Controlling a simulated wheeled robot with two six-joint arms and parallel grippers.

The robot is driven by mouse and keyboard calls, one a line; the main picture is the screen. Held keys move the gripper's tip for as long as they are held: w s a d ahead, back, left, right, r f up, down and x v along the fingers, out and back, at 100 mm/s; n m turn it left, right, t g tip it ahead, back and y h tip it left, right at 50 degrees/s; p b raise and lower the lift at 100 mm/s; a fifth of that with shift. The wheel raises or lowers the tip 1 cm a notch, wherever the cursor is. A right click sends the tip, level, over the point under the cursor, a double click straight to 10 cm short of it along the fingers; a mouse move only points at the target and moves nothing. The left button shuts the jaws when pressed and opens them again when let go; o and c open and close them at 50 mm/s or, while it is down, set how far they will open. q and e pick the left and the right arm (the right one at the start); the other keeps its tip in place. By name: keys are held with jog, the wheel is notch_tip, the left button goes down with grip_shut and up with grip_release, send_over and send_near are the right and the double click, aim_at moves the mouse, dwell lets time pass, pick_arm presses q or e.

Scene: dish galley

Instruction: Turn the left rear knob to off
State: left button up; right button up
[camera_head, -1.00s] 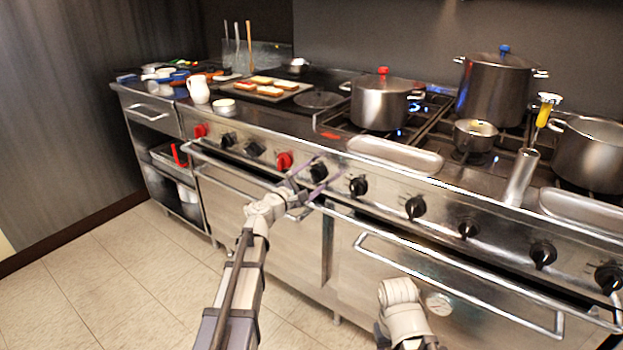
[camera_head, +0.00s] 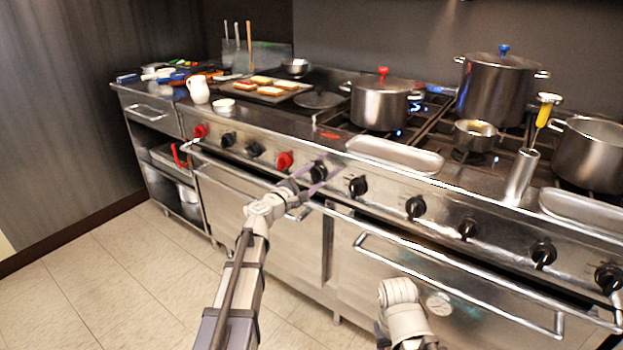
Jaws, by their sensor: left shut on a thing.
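The row of knobs runs along the stove's front panel. My left gripper (camera_head: 311,179) reaches up from below and is shut on a black knob (camera_head: 319,171), just right of a red knob (camera_head: 284,161). The fingers cover part of this black knob, and its pointer is hard to read. Another black knob (camera_head: 357,186) sits to its right.
An oven handle bar (camera_head: 455,287) sticks out below the knobs, near both arms. A steel tray (camera_head: 395,155) lies along the stove's front edge. A blue-knobbed stockpot (camera_head: 494,90) and a small pan (camera_head: 475,135) stand on the burners. The floor at left is clear.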

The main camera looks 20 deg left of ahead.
pick_arm(q)
jog(key=shift+m, duration=3.2)
jog(key=o, duration=1.3)
jog(key=shift+o, duration=0.2)
jog(key=shift+s, duration=0.15)
jog(key=v, duration=0.7)
jog(key=shift+s, duration=0.25)
jog(key=shift+a, duration=0.1)
